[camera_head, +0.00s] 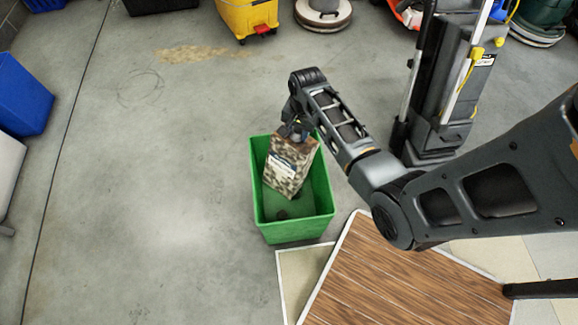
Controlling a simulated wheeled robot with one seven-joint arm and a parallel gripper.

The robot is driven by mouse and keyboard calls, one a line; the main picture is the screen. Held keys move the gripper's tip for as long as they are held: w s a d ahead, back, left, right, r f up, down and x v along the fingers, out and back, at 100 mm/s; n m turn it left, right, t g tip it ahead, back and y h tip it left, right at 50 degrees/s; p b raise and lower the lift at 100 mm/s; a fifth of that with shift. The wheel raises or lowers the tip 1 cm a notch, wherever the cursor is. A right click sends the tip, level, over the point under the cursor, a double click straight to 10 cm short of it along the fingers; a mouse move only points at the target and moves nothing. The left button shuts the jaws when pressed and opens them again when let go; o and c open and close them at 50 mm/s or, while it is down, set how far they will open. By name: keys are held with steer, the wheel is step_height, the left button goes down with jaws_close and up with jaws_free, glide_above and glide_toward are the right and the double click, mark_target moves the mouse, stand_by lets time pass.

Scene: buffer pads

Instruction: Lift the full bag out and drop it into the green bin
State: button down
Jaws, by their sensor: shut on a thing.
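The full bag (288,170) is a boxy, brown and grey mottled bag with a white label on its front. My gripper (297,132) is shut on the top of the bag and holds it tilted. The green bin (296,231) is an open rectangular tub on the concrete floor. In the picture the bag is over the bin's opening, with its lower part in front of the bin's inside. I cannot tell whether it touches the bin. A small dark spot shows on the bin floor below the bag.
A wood-plank surface (400,285) lies close at the bin's lower right. An upright grey machine (445,100) stands at the right. A blue bin (22,95) is at the far left and a yellow bucket (247,15) at the back. The floor left of the green bin is clear.

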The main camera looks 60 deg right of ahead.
steer(key=shift+f+b, duration=0.5)
steer(key=shift+f, duration=0.3)
steer(key=c, duration=0.9)
jaws_free()
steer(key=o, duration=0.4)
